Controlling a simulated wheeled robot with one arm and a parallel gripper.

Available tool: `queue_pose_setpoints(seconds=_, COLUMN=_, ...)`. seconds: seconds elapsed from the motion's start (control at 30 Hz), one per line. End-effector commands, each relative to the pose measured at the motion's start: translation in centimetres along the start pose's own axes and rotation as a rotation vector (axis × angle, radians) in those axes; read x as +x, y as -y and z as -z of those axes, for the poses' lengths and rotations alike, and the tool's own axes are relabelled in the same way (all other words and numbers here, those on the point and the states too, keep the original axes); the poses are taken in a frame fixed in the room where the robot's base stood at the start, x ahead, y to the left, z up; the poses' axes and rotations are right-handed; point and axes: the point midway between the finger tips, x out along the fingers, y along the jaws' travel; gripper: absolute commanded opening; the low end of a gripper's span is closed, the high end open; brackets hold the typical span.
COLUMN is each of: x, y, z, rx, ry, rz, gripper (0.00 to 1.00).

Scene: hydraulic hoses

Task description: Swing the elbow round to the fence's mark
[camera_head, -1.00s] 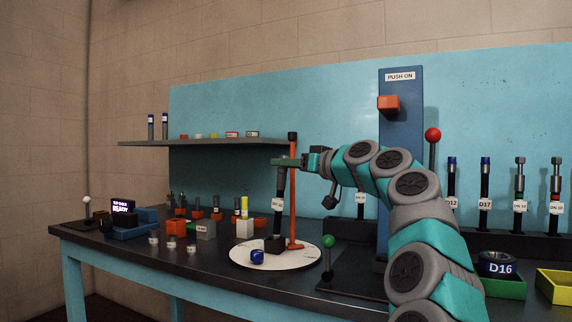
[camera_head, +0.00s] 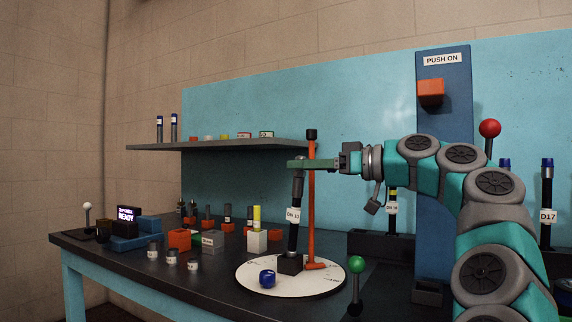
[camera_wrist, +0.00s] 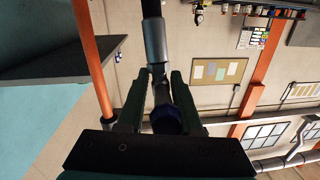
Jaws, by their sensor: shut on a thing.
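A black hose (camera_head: 293,237) with a white label stands upright in a dark block (camera_head: 290,264) on a round white plate (camera_head: 252,284). My gripper (camera_head: 297,164) is shut on the grey fitting at the hose's top. In the wrist view my gripper (camera_wrist: 158,95) has its green fingers either side of the grey elbow (camera_wrist: 161,92), with a dark blue end (camera_wrist: 166,119) between them. An orange post (camera_head: 311,210) with a black cap rises from the plate just right of the hose. I cannot make out a mark on it.
A blue nut (camera_head: 267,279) lies on the plate's front. Small blocks and fittings, such as a white block (camera_head: 257,240), stand to the left. A green-knobbed lever (camera_head: 356,266) and a blue column (camera_head: 440,120) are on the right. A shelf (camera_head: 215,146) hangs behind.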

Motion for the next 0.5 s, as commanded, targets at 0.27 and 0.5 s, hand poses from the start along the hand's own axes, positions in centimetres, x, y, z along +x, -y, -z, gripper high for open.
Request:
queue_pose_setpoints(seconds=0.27, x=-0.6, y=0.25, z=0.2, rx=-0.013, ry=0.016, rz=0.069, gripper=0.07)
queue_pose_setpoints(seconds=0.5, x=-0.65, y=0.28, z=0.04, rx=-0.016, ry=0.016, rz=0.079, gripper=0.07)
